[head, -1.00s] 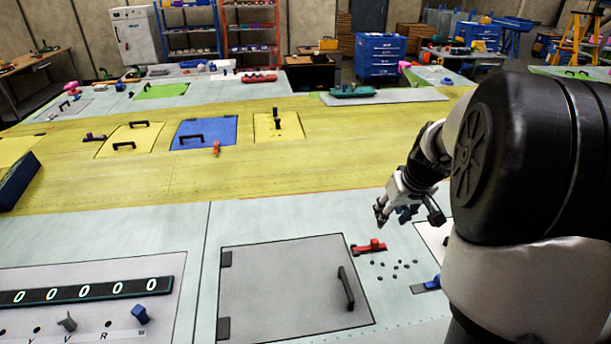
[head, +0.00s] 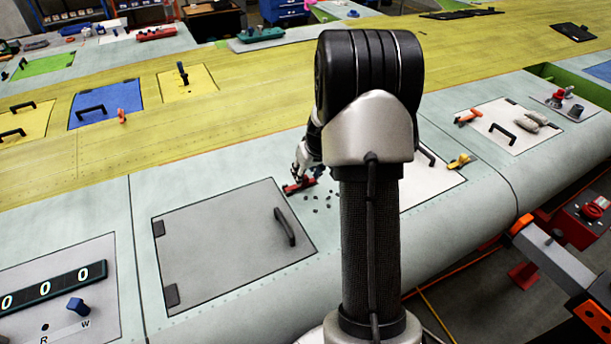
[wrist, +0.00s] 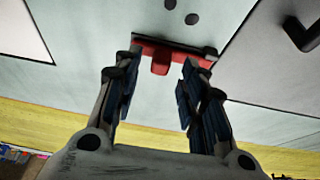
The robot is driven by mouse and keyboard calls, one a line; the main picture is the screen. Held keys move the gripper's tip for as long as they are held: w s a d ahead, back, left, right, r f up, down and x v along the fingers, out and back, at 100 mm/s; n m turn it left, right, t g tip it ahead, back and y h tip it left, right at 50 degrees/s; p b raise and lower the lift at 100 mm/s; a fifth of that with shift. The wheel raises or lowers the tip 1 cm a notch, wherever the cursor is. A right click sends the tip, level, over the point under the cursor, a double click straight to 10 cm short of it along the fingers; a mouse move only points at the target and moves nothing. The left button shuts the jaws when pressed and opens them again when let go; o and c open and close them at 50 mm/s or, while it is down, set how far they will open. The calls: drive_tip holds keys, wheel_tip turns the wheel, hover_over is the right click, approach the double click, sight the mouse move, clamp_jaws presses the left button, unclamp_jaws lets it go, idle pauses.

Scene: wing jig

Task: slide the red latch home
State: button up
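The red latch (head: 296,188) lies on the pale green wing skin beside the upper right corner of the grey hatch (head: 225,240). In the wrist view it is a red bar on a dark strip, with a short red knob (wrist: 160,66) sticking out towards my gripper. My gripper (head: 308,173) is down at the latch in the head view, partly hidden by my arm. In the wrist view my gripper (wrist: 158,80) is open, its dark-padded fingers apart on either side of the knob. I cannot tell whether a finger touches the latch.
The hatch's black handle (head: 285,227) stands up left of my arm. Several dark dots mark the skin near the latch. A yellow latch (head: 459,161) and an orange-red latch (head: 468,116) are farther right. A blue hatch (head: 106,103) lies at the back left.

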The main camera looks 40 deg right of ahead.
drive_tip(key=shift+x, duration=0.75)
drive_tip(key=shift+c, duration=0.3)
clamp_jaws()
